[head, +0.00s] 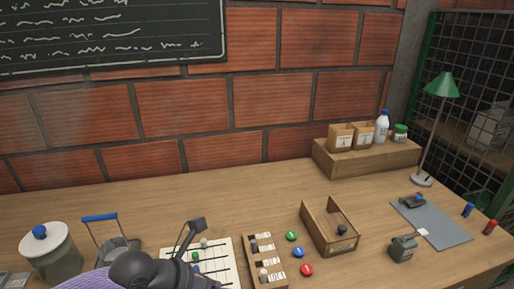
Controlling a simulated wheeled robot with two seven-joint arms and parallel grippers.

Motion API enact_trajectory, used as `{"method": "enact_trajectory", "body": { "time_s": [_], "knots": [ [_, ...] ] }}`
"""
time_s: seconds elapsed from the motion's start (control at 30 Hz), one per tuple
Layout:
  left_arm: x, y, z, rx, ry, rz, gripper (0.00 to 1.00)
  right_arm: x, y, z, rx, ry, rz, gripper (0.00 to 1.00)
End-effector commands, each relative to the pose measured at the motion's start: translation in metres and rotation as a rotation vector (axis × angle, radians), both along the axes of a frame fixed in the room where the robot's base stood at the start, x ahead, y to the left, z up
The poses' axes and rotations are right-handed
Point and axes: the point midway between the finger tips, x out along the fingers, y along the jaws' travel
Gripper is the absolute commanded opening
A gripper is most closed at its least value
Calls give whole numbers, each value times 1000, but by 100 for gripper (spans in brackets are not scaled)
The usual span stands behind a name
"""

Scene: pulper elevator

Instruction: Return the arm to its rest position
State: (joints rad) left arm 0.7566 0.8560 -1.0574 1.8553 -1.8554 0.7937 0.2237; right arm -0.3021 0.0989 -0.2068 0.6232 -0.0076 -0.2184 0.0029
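My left arm comes in at the bottom left, with a lavender sleeve and a dark wrist. My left gripper (197,226) is dark and points up and away over the white sheet (222,261) with lines and small pegs on it. Its fingers overlap in this view, so their spacing is unclear. I see nothing clearly held in it. The arm hides the lower left part of the sheet. My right gripper is not in view.
A lidded jar (50,259) and a blue-handled container (110,240) stand left of the arm. Right of the sheet are a slotted wooden rack (262,260), colored discs, an open wooden box (327,228), a grey canister (403,248) and a green lamp (441,86). The table's back left is clear.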

Motion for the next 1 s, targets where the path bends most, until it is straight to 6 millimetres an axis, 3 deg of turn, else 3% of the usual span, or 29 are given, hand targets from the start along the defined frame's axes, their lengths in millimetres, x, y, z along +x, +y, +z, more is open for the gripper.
{"method": "enact_trajectory", "body": {
  "time_s": [0.13,0.23,0.3,0.37,0.43,0.5,0.53,0.6,0.77,0.8,1.0],
  "knots": [
    [-16,-54,33,-361,33,28,62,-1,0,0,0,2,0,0],
    [-23,-84,78,-749,87,142,62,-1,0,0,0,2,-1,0],
    [-17,-83,116,-1090,156,327,62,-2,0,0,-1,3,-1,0],
    [-4,-58,136,-1391,241,593,62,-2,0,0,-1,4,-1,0],
    [9,-7,122,-1678,382,1039,62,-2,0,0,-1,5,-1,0],
    [1,37,79,-1796,521,1482,62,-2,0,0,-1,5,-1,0],
    [-7,50,61,-1807,571,1636,62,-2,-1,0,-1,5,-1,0],
    [-30,69,24,-1783,680,1945,62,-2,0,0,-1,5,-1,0],
    [-97,85,-36,-1586,894,2478,62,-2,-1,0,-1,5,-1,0],
    [-114,85,-46,1517,-946,-2582,62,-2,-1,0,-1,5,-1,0],
    [-195,78,-78,947,-992,-2533,62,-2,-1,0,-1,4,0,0]
  ]
}}
